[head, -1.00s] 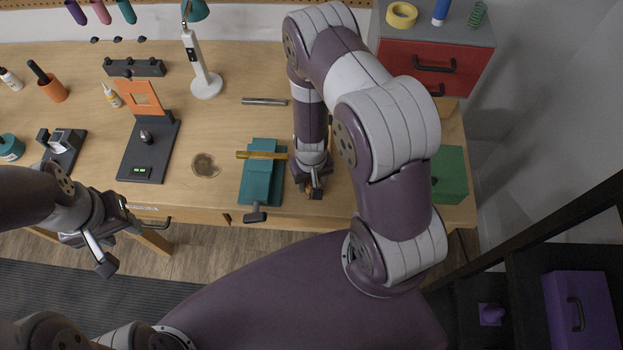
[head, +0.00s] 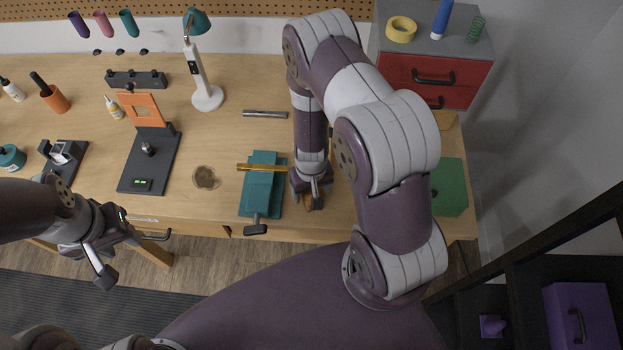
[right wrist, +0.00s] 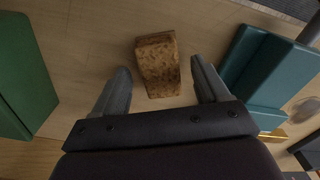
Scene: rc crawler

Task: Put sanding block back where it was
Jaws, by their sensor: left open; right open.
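The sanding block, a brown speckled cork-like block (right wrist: 158,66), lies on the wooden table in the right wrist view. My right gripper (right wrist: 160,76) is open, with one finger on each side of the block's near part and a visible gap to each finger. In the head view my right gripper (head: 312,196) points down at the table just right of the teal vise (head: 262,190), and it mostly hides the block. My left gripper (head: 117,254) is open and empty, off the table's front edge at the left.
A green box (head: 449,187) stands right of my right gripper. A brass-coloured bar (head: 262,168) lies across the vise. A red drawer unit (head: 440,75) stands at the back right.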

